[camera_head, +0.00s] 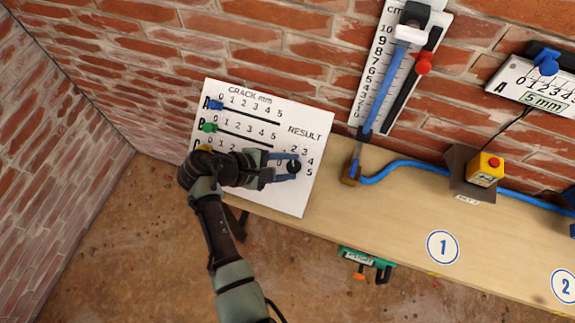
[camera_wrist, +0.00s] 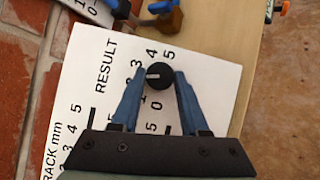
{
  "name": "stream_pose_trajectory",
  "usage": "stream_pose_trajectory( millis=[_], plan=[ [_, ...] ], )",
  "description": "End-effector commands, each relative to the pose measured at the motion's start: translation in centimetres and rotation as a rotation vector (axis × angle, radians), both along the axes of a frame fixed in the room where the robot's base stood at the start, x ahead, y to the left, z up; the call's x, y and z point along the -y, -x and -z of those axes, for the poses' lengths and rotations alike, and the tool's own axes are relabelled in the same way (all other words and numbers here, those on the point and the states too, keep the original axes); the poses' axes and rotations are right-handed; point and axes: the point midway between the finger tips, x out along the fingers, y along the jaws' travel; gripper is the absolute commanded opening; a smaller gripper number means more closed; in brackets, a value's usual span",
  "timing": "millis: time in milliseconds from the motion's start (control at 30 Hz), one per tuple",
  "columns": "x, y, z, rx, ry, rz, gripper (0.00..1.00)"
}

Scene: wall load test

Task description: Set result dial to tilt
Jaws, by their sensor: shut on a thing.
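The result dial (camera_head: 294,166) is a round black knob under the word RESULT on a white board (camera_head: 290,199). It also shows in the wrist view (camera_wrist: 160,78), with a white pointer mark aimed left in that picture, toward the RESULT side. Digits ring it; some are hidden by my fingers. I cannot read exactly which digit the mark meets, and no word "tilt" is readable. My gripper (camera_head: 290,168) has its blue fingers on either side of the knob, shut on it; the wrist view shows both fingertips (camera_wrist: 158,74) against it.
The board also carries a blue slider (camera_head: 216,104), a green slider (camera_head: 209,127) and a mostly hidden yellow one. A ruled gauge (camera_head: 378,65) hangs on the brick wall.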

Motion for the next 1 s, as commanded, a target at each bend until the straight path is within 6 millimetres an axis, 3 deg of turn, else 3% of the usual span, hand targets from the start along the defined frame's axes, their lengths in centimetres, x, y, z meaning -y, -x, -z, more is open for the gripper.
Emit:
stream_pose_trajectory(
  millis=[1000],
  plan=[
    [0.63,-0.76,-0.76,0.172,-0.527,0.790,0.00]
  ],
)
